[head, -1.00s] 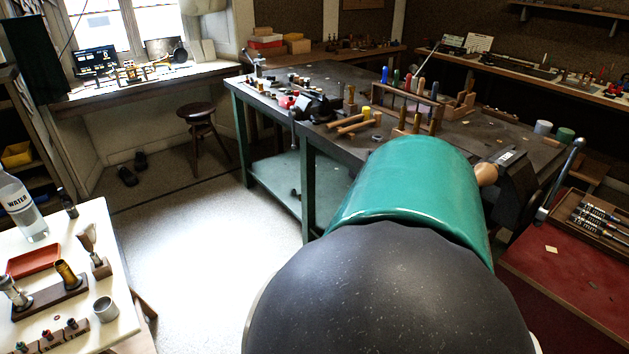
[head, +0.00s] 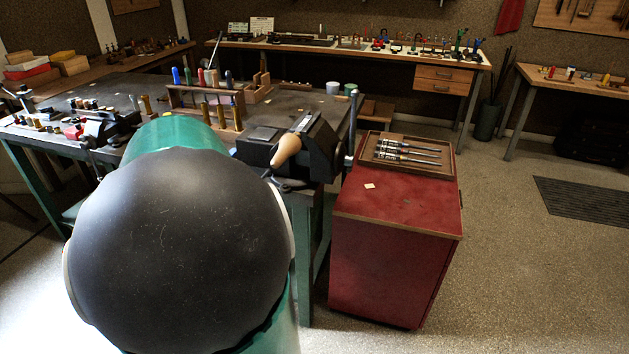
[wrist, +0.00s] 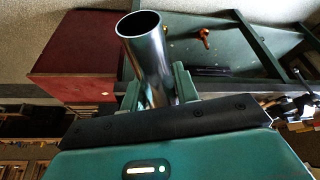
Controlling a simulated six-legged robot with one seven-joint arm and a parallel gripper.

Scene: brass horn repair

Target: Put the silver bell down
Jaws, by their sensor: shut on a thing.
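The silver bell (wrist: 143,40) shows in the wrist view as a shiny metal tube with an open round mouth. My gripper (wrist: 157,88) is shut on it, with one green finger on each side. The bell sticks out past the fingers, and its lower end is hidden behind the dark front of my gripper. In the head view my arm covers the lower left, and neither my gripper nor the bell can be seen there.
Open floor (head: 520,270) lies to the right.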

